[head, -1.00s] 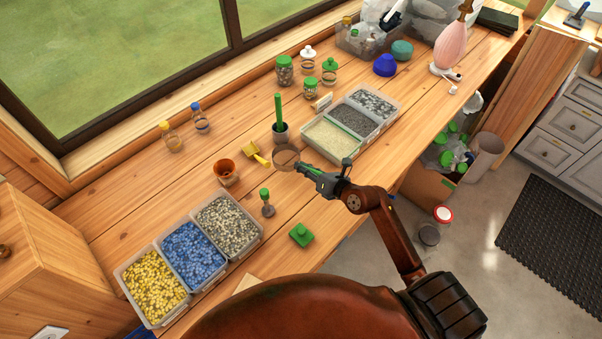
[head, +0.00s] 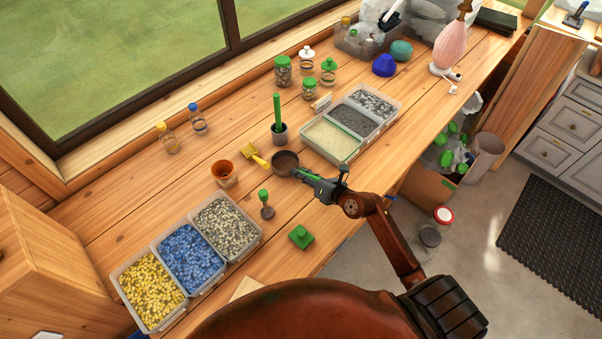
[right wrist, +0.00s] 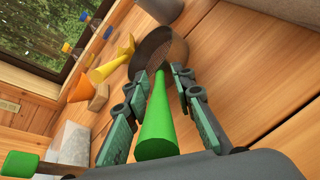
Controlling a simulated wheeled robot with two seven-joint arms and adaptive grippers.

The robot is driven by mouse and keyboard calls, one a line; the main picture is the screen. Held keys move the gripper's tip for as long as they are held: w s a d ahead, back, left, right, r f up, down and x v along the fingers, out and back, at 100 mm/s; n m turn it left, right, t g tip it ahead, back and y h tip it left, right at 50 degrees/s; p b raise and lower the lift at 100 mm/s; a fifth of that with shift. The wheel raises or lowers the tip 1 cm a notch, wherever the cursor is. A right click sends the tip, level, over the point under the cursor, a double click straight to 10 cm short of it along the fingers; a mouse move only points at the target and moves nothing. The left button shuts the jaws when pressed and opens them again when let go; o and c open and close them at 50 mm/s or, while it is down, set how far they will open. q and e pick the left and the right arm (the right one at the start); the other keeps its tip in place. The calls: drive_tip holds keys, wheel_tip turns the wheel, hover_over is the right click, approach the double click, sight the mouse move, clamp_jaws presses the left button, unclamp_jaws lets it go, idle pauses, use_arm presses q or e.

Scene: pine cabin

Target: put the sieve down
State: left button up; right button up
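The sieve (head: 285,163) is a dark round pan with a green handle. In the right wrist view the sieve's green handle (right wrist: 156,125) lies between the fingers of my right gripper (right wrist: 163,84), with a gap showing on each side. My right gripper (head: 306,176) is open around the handle, low over the bench. My left gripper is not in view.
A green-handled stamp (head: 265,205) and a green block (head: 301,237) are nearer. Trays lie on both sides.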

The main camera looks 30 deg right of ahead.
drive_tip(key=shift+o, duration=1)
drive_tip(key=shift+r, duration=0.1)
